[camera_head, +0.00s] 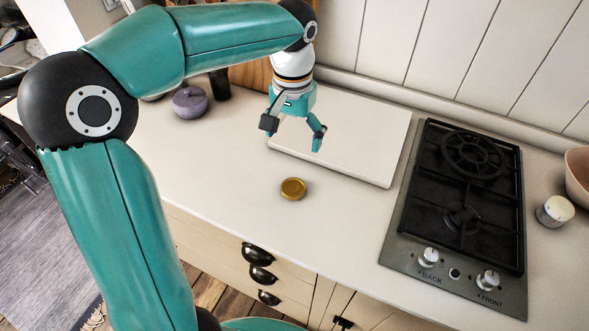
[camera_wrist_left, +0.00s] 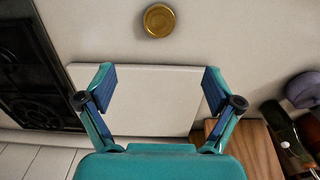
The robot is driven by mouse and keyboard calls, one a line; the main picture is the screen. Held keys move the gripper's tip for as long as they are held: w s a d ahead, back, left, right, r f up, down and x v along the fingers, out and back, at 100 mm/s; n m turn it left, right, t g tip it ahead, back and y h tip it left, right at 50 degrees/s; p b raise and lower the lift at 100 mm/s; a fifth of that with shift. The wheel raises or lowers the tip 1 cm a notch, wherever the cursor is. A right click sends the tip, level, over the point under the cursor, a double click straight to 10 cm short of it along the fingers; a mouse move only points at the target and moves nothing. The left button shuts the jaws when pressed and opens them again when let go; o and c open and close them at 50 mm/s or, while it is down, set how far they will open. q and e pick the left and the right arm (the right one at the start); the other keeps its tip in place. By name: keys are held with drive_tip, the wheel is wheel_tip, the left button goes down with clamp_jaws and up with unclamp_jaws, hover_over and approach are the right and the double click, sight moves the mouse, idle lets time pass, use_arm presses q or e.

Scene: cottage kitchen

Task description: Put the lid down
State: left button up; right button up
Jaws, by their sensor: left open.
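A small round gold lid (camera_head: 293,188) lies flat on the white worktop, in front of a white board. It also shows in the left wrist view (camera_wrist_left: 159,20), near the top edge and beyond my fingertips. My left gripper (camera_head: 294,136) is open and empty. It hangs above the white board (camera_head: 372,140), behind the lid and apart from it. In the left wrist view my left gripper (camera_wrist_left: 160,85) has its two fingers wide apart, with only the board (camera_wrist_left: 150,105) seen between them. My right gripper is not in view.
A black gas hob (camera_head: 462,200) is set in the worktop on the right, with a white-topped jar (camera_head: 555,210) beside it. A purple pot (camera_head: 190,102) stands at the back left. The worktop around the lid is clear. Drawers with black handles (camera_head: 262,274) are below.

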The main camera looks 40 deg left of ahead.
use_arm(q)
drive_tip(key=r, duration=0.1)
hover_over(294, 187)
drive_tip(key=f, duration=1)
drive_tip(key=shift+w+a+f, duration=0.2)
drive_tip(key=shift+a+f, duration=0.05)
drive_tip(key=shift+f, duration=0.15)
drive_tip(key=shift+s+d+f+p, duration=0.1)
drive_tip(key=shift+f+p, duration=0.2)
drive_tip(key=shift+f, duration=1.1)
drive_tip(key=shift+s+d+f+p, duration=0.1)
drive_tip(key=shift+f+p, duration=0.15)
drive_tip(key=shift+f, duration=1.1)
drive_tip(key=c, duration=0.8)
drive_tip(key=shift+r, duration=0.1)
